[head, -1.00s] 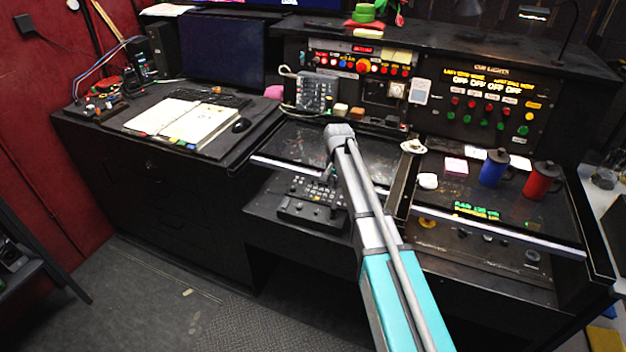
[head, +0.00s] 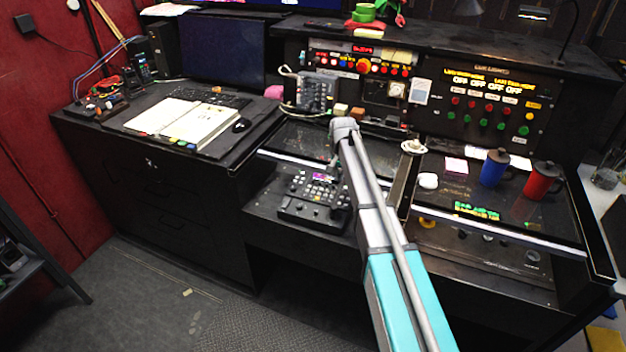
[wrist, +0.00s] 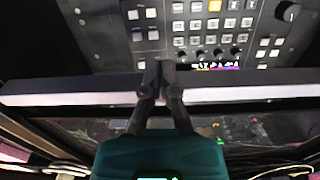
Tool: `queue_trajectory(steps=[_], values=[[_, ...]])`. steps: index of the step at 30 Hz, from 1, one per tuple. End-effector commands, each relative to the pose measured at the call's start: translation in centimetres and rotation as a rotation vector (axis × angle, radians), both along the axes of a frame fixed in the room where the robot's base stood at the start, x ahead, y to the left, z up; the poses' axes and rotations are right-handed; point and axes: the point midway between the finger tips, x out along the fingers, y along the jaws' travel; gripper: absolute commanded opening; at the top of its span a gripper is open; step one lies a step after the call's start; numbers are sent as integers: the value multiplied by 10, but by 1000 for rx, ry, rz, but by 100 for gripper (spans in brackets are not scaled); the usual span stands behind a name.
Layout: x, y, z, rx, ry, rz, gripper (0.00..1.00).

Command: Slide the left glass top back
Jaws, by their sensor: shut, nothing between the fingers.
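The left glass top (head: 300,140) is a dark pane with a pale front edge, lying over the left bay of the desk. Under and in front of it sits a control panel with keys and a small lit screen (head: 318,190), mostly uncovered. In the wrist view the pale front edge (wrist: 60,96) runs across the picture, with the panel's keys and knobs (wrist: 210,25) beyond it. My gripper (wrist: 158,72) is shut and empty, its fingertips overlapping the edge in that view. Whether they touch it is unclear. In the head view my gripper (head: 336,162) is partly hidden by my arm.
The right glass top (head: 470,212) is closed and carries a blue mug (head: 493,168), a red mug (head: 541,180) and a white round item (head: 428,180). A dark divider (head: 403,185) stands between the bays. An open book (head: 185,122) lies on the left desk.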

Motion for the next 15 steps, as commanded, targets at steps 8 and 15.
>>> queue_trajectory(steps=[8,15], values=[[1,-1,0,-2,-2,-1,0],[8,-3,0,-2,-2,-1,0]])
